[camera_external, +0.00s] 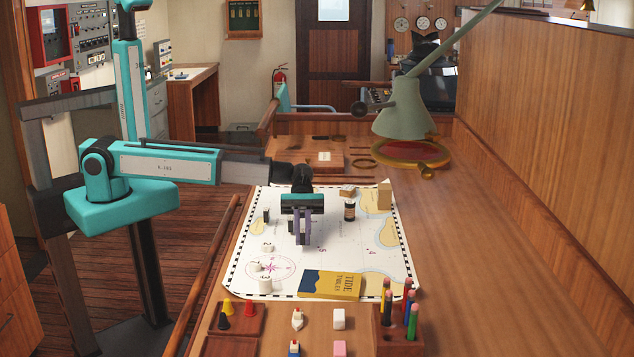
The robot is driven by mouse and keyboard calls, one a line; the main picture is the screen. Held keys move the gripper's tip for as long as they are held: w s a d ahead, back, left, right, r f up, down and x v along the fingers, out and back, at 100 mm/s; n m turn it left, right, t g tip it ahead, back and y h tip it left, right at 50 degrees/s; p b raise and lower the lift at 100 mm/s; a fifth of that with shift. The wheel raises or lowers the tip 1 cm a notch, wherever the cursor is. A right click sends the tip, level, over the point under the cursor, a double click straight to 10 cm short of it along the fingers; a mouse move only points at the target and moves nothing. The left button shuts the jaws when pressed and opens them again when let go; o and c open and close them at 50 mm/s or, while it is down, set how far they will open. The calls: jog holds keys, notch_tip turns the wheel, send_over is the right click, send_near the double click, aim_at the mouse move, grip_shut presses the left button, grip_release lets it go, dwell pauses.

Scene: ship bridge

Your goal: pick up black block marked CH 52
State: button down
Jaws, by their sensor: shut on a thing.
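My gripper (303,238) points straight down over the middle of the white sea chart (335,262), with its purple fingers close together. It is shut on a small dark thing, mostly hidden by the fingers; no marking can be read. I cannot tell whether this thing still touches the chart. A small dark upright block (266,215) stands on the chart to the left of my gripper; its marking is too small to read.
Several white pieces (266,285) stand at left. A yellow tide tables book (332,284) lies in front. A pen holder (390,337) and a lamp (402,112) are at right.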

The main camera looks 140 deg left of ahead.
jog(key=shift+r+b, duration=0.6)
jog(key=shift+r, duration=0.7)
jog(key=s+d+b, duration=0.1)
jog(key=s+d, duration=0.1)
jog(key=s, duration=0.2)
jog(key=s+d+r+b, duration=0.1)
jog(key=s+d, duration=0.1)
jog(key=s, duration=0.2)
jog(key=s+d+r+b, duration=0.1)
jog(key=s+d, duration=0.1)
jog(key=s, duration=0.1)
jog(key=shift+s+d, duration=0.2)
jog(key=shift+s, duration=0.2)
jog(key=shift+a+f+b, duration=0.1)
jog(key=shift+f+b, duration=0.05)
jog(key=shift+b, duration=0.85)
jog(key=shift+b, duration=0.7)
jog(key=b, duration=0.6)
jog(key=shift+s, duration=0.3)
jog(key=s+d+b, duration=0.1)
jog(key=b, duration=0.6)
jog(key=shift+s, duration=0.15)
jog(key=shift+s+d+r+b, duration=0.15)
jog(key=shift+s+r+b, duration=0.1)
jog(key=shift+b, duration=0.4)
